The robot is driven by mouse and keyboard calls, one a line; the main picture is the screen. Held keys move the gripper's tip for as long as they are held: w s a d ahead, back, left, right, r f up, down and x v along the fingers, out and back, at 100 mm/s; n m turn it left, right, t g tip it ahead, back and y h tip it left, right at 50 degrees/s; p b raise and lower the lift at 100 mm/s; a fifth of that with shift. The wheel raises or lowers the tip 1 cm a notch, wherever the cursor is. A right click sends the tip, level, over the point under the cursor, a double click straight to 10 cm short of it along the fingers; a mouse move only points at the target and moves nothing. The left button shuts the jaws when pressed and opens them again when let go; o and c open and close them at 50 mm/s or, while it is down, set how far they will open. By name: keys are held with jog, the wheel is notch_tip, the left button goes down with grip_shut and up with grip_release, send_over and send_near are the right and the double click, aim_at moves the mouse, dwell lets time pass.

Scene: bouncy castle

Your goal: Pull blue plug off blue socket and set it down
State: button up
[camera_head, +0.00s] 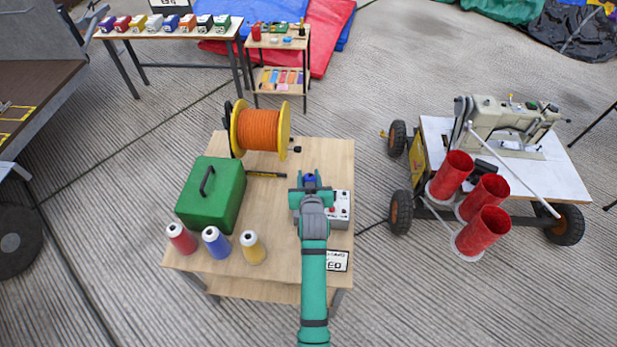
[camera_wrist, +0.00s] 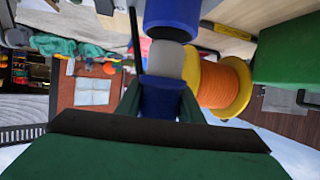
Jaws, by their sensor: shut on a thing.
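My gripper (camera_head: 310,190) is over the right part of the wooden table. It is shut on the blue plug (camera_head: 311,181). In the wrist view the blue plug (camera_wrist: 161,99) sits between the fingers of my gripper (camera_wrist: 160,106). A grey section (camera_wrist: 168,60) is in line with the plug, and beyond it is a larger blue cylinder, seemingly the blue socket (camera_wrist: 172,18). All three look in line and close together; I cannot tell whether plug and socket are still joined. My gripper and arm hide the socket in the head view.
A white control box (camera_head: 340,209) is right of my gripper. The table (camera_head: 277,277) also bears an orange cable spool (camera_head: 260,129), a green case (camera_head: 212,194) and several thread cones (camera_head: 217,243). Bare wood shows left of my arm. A sewing machine cart (camera_head: 435,140) stands to the right.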

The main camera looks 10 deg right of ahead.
aim_at(309, 174)
jog(key=shift+r, duration=0.15)
jog(key=shift+r, duration=1.9)
